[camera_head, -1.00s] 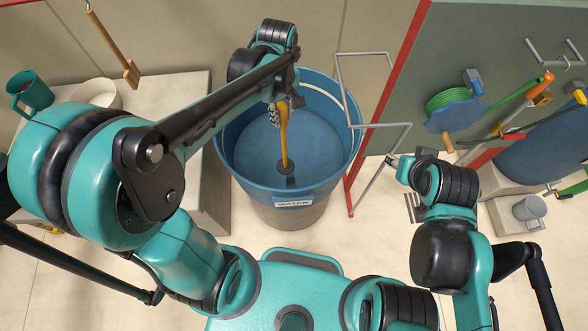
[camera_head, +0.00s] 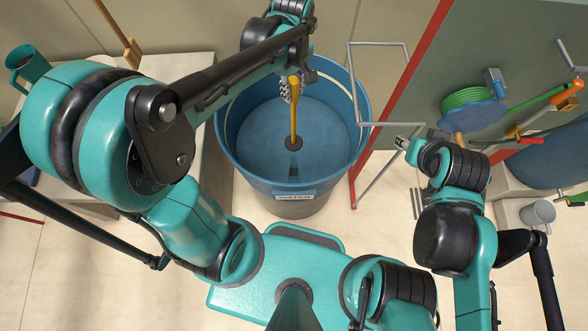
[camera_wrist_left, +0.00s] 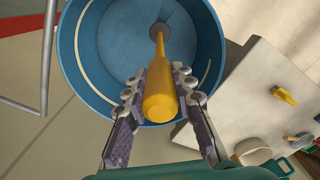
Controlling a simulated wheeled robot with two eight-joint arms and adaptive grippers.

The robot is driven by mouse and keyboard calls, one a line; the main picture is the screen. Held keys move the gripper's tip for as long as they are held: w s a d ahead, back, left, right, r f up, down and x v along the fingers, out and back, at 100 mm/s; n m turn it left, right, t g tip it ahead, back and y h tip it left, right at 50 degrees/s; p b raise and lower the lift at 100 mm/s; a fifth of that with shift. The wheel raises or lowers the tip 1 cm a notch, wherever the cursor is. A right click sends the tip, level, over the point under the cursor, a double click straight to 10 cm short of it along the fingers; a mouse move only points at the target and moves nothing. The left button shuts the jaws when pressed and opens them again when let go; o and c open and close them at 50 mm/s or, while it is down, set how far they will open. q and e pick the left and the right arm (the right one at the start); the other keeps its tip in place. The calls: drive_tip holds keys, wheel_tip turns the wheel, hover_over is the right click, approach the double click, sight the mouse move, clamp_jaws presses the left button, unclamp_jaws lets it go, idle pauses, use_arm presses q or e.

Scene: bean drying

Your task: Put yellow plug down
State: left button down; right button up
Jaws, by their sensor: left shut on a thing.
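The yellow plug (camera_head: 294,112) has a long yellow handle with a dark disc at its lower end. It hangs inside the blue water barrel (camera_head: 230,150), with the disc apart from a dark patch on the barrel floor. My left gripper (camera_head: 287,86) is shut on the handle near its top. In the left wrist view the fingers (camera_wrist_left: 160,88) flank the plug (camera_wrist_left: 165,95), and its disc end points into the barrel (camera_wrist_left: 88,62). My right gripper (camera_head: 402,143) is right of the barrel, near a metal frame; its finger opening is unclear.
A grey metal frame (camera_head: 378,124) stands close at the barrel's right. A green panel (camera_head: 450,50) with a red edge holds a green hose coil (camera_head: 466,97). A teal mug (camera_head: 27,62) stands on the left counter. Bare floor lies at the barrel's lower left.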

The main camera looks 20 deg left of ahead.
use_arm(q)
drive_tip(key=b, duration=2)
hover_over(293, 141)
drive_tip(key=w, duration=0.1)
wheel_tip(293, 141, down, 20)
drive_tip(key=shift+f, duration=0.15)
wheel_tip(293, 141, down, 10)
drive_tip(key=b, duration=0.3)
drive_tip(key=shift+w+f+b, duration=0.1)
drive_tip(key=shift+f+b, duration=0.05)
drive_tip(key=shift+b, duration=0.2)
drive_tip(key=c, duration=1.3)
unclamp_jaws()
